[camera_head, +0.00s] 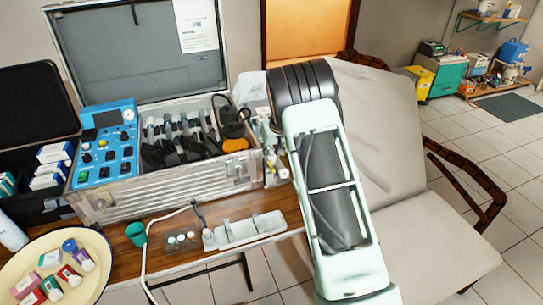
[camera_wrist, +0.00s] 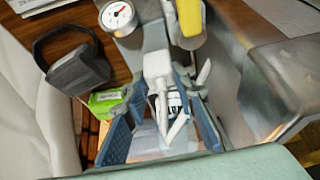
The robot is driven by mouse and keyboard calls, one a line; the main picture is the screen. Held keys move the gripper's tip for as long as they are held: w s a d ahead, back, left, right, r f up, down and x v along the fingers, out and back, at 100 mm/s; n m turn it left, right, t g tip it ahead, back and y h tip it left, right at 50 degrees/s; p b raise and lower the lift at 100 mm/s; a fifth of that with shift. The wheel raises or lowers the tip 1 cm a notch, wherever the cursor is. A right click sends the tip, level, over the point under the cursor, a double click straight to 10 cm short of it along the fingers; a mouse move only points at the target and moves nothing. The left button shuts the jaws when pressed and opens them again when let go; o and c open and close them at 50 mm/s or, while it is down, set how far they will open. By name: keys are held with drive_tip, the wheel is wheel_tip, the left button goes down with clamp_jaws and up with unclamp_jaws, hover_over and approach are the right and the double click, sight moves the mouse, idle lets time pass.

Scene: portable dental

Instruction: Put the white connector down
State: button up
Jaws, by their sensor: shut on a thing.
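In the wrist view, the white connector (camera_wrist: 158,66) is a small pale block between the tips of my gripper (camera_wrist: 161,84). The blue-padded fingers are closed in on it from both sides. White prong-like pieces and a small labelled container (camera_wrist: 175,104) show between the fingers, below the block in the picture. I cannot tell whether the connector touches a surface beneath it. In the head view, my own arm hides the gripper and the connector.
A black strapped object (camera_wrist: 78,68), a green box (camera_wrist: 105,101) and a pressure gauge (camera_wrist: 118,16) lie close to my gripper. A metal wall (camera_wrist: 248,80) rises at right. The head view shows an open metal case (camera_head: 180,190), a wooden table (camera_head: 270,198) and a reclining chair (camera_head: 430,225).

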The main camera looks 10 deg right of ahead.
drive_tip(key=shift+f, duration=0.45)
drive_tip(key=shift+f, duration=0.25)
drive_tip(key=o, duration=1.1)
drive_tip(key=shift+r, duration=0.1)
drive_tip(key=shift+o, duration=0.2)
drive_tip(key=shift+r, duration=0.1)
drive_tip(key=shift+r, duration=0.25)
drive_tip(key=v, duration=1.1)
drive_tip(key=shift+s+r, duration=0.2)
drive_tip(key=shift+r, duration=0.05)
drive_tip(key=shift+d, duration=0.1)
